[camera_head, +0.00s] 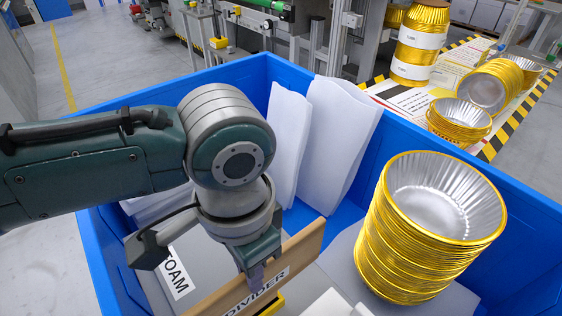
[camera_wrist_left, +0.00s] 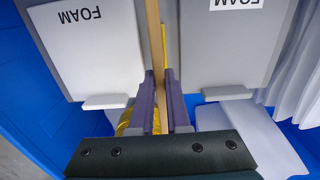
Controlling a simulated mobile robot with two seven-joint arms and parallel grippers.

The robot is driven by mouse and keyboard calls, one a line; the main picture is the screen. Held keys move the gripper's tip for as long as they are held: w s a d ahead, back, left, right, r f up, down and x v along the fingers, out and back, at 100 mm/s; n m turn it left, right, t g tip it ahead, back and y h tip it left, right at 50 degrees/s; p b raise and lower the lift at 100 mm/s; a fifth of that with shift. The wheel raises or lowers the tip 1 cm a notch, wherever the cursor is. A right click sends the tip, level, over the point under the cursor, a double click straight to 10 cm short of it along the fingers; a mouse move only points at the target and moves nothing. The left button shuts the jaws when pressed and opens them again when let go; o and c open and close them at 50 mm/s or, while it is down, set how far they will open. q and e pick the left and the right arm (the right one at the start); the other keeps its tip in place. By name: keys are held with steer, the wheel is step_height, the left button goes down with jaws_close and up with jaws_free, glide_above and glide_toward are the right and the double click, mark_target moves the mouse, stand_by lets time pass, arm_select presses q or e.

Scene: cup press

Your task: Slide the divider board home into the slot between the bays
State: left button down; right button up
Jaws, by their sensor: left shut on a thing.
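The brown divider board (camera_head: 300,253), labelled DIVIDER, stands on edge inside the blue crate (camera_head: 95,240). My left gripper (camera_head: 255,278) is shut on its top edge from above. In the left wrist view the board (camera_wrist_left: 153,30) shows as a thin strip between my two purple fingers (camera_wrist_left: 160,100). It runs between a left foam panel (camera_wrist_left: 95,45) and a right foam panel (camera_wrist_left: 235,50). A thin yellow strip (camera_wrist_left: 164,45) lies beside the board. The slot itself and the board's lower edge are hidden, so its seating cannot be told. My right gripper is not in view.
A tall stack of gold cups (camera_head: 415,245) stands in the crate right of the board. White paper sheets or bags (camera_head: 335,135) lean on the back wall. Outside, more gold cups (camera_head: 460,118) stand on a striped bench. The crate walls surround my gripper.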

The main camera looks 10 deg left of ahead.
arm_select(q)
steer(key=shift+p, duration=0.8)
stand_by(1.2)
steer(key=shift+f+b, duration=1.5)
steer(key=shift+f, duration=0.5)
steer(key=c, duration=0.8)
jaws_free()
step_height(320, 180, up, 9)
steer(key=p, duration=0.3)
steer(key=shift+f, duration=0.15)
steer(key=shift+r, duration=0.6)
